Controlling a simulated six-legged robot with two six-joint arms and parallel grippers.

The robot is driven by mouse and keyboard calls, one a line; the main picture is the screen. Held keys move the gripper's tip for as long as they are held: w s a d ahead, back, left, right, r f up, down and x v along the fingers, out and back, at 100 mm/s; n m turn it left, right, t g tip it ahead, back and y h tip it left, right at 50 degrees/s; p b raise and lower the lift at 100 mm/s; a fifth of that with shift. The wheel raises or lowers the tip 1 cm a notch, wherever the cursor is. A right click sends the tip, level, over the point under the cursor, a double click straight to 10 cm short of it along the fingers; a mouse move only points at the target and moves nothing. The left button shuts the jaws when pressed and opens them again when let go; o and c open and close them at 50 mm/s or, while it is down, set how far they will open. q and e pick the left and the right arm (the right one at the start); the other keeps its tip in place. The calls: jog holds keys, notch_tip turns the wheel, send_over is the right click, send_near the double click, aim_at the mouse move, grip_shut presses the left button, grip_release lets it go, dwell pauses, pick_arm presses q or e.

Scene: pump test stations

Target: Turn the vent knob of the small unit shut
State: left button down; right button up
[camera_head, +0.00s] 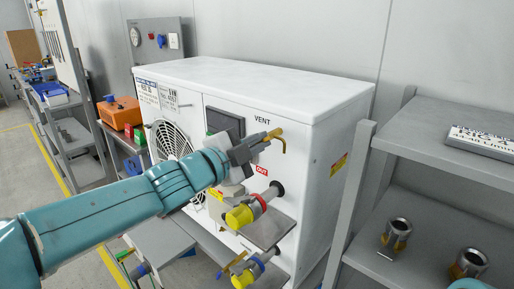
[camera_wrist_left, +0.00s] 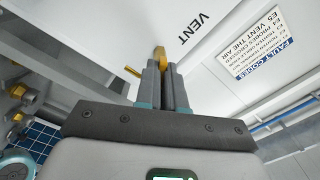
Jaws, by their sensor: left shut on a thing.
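The small unit is a white box (camera_head: 330,112) with a fan grille, a dark display and the printed word VENT on its front. The brass-yellow vent knob (camera_head: 275,134) sits below that word, with a bent brass outlet (camera_head: 284,147) beside it. My left gripper (camera_head: 262,141) reaches the front from the left and is shut on the knob. In the left wrist view, the gripper's fingers (camera_wrist_left: 163,84) close around the knob (camera_wrist_left: 159,54), whose yellow end shows between the tips. The fingers hide the rest of it. My right gripper is not in view.
Below the knob, yellow-capped fittings (camera_head: 240,215) stick out near a red OUT label (camera_head: 262,170). An orange case (camera_head: 120,112) and shelving are at left. A fault-code label (camera_wrist_left: 273,54) shows in the wrist view.

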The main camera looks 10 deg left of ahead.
pick_arm(q)
jog(key=m+b, duration=0.1)
jog(key=m, duration=0.4)
jog(key=shift+m+b, duration=0.3)
jog(key=shift+b, duration=0.05)
dwell(0.3)
jog(key=c, duration=1.2)
grip_release()
jog(key=shift+c, duration=0.2)
jog(key=shift+s+a, duration=0.1)
jog(key=v, duration=1.6)
jog(key=shift+s+a, duration=0.1)
jog(key=shift+s, duration=0.05)
